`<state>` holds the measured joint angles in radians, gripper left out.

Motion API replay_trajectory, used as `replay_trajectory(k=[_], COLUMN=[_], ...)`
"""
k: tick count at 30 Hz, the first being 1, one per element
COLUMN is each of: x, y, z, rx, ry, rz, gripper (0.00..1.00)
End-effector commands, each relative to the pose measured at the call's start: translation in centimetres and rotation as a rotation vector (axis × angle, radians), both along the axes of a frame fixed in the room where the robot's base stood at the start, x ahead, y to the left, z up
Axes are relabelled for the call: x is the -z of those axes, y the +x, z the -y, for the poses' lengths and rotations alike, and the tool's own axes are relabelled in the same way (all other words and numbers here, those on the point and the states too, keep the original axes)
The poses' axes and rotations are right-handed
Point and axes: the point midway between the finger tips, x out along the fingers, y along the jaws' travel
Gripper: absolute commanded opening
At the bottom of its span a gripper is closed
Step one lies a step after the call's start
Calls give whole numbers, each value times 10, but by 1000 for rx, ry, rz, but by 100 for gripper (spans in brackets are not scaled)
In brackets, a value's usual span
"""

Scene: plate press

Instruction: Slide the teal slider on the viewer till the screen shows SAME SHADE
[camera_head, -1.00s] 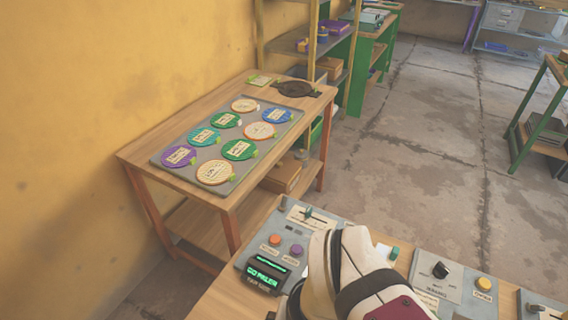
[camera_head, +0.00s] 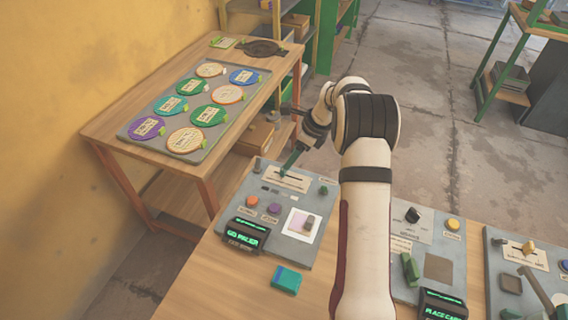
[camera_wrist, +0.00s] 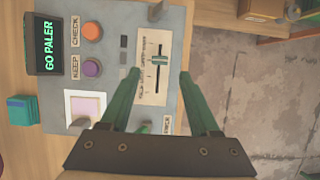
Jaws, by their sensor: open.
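The viewer (camera_head: 262,209) is a grey panel on the wooden table. Its screen (camera_head: 244,236) reads GO PALER in green, and it also shows in the wrist view (camera_wrist: 46,45). The teal slider (camera_wrist: 159,61) sits across a dark slot in a pale scale plate (camera_wrist: 154,82), near the middle of the slot. My gripper (camera_wrist: 160,74) is open above the panel. Its two green fingers stand apart, one on each side of the slider in the wrist view. I cannot tell their height over it. In the head view my gripper partly hides the slider.
On the viewer are an orange button (camera_wrist: 92,30), a purple button (camera_wrist: 91,68) and a white square with a pale patch (camera_wrist: 86,106). A teal block (camera_head: 286,279) lies by the viewer's front. Another panel (camera_head: 410,238) stands right. A side table (camera_head: 125,143) holds coloured discs.

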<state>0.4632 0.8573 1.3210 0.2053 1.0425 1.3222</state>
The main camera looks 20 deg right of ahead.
Motion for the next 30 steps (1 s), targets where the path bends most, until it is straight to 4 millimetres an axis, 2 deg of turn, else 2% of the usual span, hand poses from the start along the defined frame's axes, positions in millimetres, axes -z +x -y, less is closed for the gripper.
replay_trajectory(k=[3,7,12,19,20,30], x=[29,48,57,58,58,58], y=[7,14,17,17,17,17], z=[-9,-15,-17,-17,-17,-17], rx=[-1,-3,-2,-2,-2,-2], ry=[1,-2,-2,-2,-2,-2], rz=[-3,0,1,1,1,1], gripper=[62,62,62,62,59,0])
